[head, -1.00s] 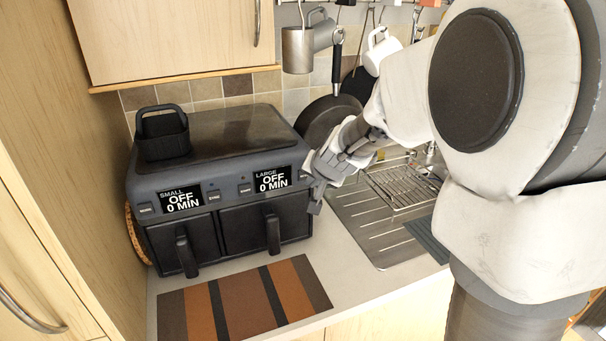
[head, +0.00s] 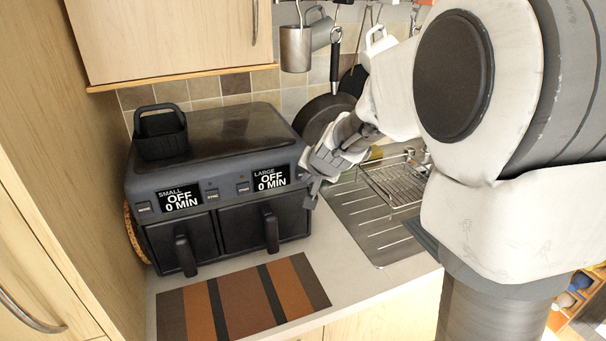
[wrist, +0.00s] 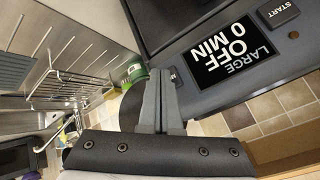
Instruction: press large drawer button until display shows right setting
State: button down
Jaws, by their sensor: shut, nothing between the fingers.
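The dark two-drawer appliance (head: 220,145) stands on the counter. Its large drawer display (head: 271,179) reads "LARGE OFF 0 MIN"; the same display (wrist: 236,62) is upside down in the wrist view. The small drawer display (head: 180,198) reads "SMALL OFF 0 MIN". A small button (wrist: 173,77) lies beside the large display, right by my fingertips and partly hidden by them. My gripper (head: 311,200) is shut and empty at the right end of the control panel. Its fingers (wrist: 160,76) are together; I cannot tell whether they touch the button.
A start button (head: 243,188) sits left of the large display. A black basket (head: 160,133) stands on top of the appliance. The sink drainer (head: 375,220) and wire rack (head: 392,186) are to the right. A pan (head: 318,119) hangs behind my gripper. A striped mat (head: 240,298) lies in front.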

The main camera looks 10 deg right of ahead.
jog(key=shift+w, duration=0.25)
jog(key=shift+s, duration=0.1)
dwell(0.5)
jog(key=shift+s+d+b, duration=0.1)
jog(key=shift+s+b, duration=0.25)
jog(key=shift+s, duration=0.3)
jog(key=s+b, duration=0.1)
jog(key=s, duration=0.1)
jog(key=s+d+b, duration=0.1)
jog(key=s, duration=0.2)
dwell(0.7)
